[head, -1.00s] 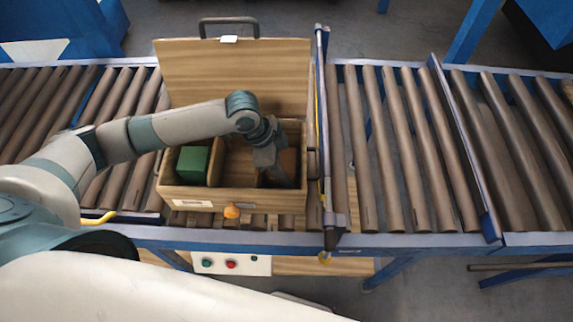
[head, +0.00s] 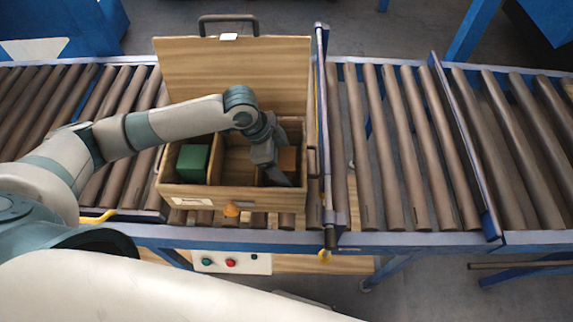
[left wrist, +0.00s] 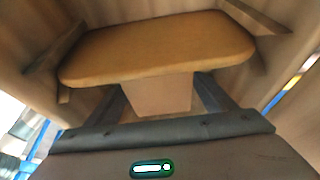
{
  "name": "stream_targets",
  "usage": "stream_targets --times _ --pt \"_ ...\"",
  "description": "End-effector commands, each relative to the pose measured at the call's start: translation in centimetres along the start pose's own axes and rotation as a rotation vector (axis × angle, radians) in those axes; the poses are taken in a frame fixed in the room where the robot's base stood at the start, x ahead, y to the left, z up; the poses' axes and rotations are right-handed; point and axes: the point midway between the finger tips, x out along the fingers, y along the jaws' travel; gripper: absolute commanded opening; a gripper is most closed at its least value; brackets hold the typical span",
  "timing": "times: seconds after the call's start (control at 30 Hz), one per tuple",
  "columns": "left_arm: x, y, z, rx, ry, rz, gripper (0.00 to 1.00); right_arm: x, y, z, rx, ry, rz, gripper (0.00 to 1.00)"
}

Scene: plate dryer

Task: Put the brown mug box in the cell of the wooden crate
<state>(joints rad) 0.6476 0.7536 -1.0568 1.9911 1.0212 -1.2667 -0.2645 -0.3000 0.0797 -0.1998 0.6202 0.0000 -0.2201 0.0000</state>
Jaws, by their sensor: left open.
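The wooden crate (head: 240,196) stands on the roller conveyor with its lid raised, and its inside is split into cells. The brown mug box (head: 288,158) is in the right cell, partly hidden by my left gripper. My left gripper (head: 287,181) reaches down into that same cell, and its fingers are open. In the left wrist view the brown mug box (left wrist: 160,45) fills the middle just ahead of the gripper (left wrist: 158,92), with wooden walls around it. Whether a finger touches the box cannot be told. My right gripper is not in view.
A green box (head: 192,162) sits in the crate's left cell. The middle cell looks empty. The raised lid (head: 235,75) stands behind the arm. A blue-and-metal post (head: 325,130) rises close to the crate's right side. The rollers (head: 400,150) further right are clear.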

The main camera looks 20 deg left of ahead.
Motion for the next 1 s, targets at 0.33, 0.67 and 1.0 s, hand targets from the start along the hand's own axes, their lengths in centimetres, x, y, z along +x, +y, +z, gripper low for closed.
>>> stream_targets --times 0.33,0.67,1.0 --pt "-5.4 -0.1 0.0 0.003 0.001 -0.006 0.76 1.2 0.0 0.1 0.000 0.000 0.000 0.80" --pt "-10.2 -0.1 0.0 0.001 0.001 -0.002 0.76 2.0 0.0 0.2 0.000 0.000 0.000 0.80" --pt "-11.2 0.0 -0.1 0.000 0.001 0.000 0.76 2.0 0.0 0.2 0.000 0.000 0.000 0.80"
